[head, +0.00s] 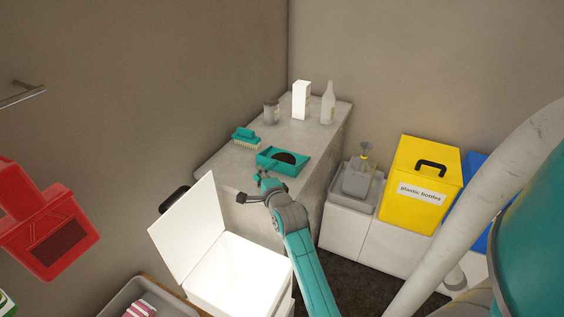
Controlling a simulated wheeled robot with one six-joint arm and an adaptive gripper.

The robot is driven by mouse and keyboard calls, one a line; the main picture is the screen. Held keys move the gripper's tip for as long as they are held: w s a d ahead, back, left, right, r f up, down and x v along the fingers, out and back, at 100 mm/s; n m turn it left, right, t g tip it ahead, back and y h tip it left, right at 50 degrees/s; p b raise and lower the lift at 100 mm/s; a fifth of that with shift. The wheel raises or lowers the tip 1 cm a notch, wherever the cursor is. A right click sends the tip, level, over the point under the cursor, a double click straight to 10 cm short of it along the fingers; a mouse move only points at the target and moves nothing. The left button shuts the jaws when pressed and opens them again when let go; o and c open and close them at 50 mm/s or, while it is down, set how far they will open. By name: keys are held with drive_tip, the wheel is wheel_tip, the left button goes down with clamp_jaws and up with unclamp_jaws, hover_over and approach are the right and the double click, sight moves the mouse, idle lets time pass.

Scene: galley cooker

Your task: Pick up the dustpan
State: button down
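A teal dustpan (299,163) with a dark patch inside lies on the grey counter (232,168), near its front part. My gripper (250,187) is just in front of the dustpan, at lower left of it in the picture. Its two dark fingers are spread apart with nothing seen between them. From this view I cannot tell how high the gripper is above the counter. The upper fingertip shows close to the dustpan's near edge; I cannot tell whether they touch.
A teal brush (245,137) lies left of the dustpan. A grey jar (271,111), a white carton (301,100) and a pale bottle (328,104) stand behind. An open white lidded bin (240,270) is below left. A yellow bin (414,188) and a spray bottle (358,177) stand right.

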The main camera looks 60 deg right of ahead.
drive_tip(key=shift+r, duration=0.1)
idle(0.3)
wheel_tip(320, 180, up, 18)
idle(0.5)
idle(0.5)
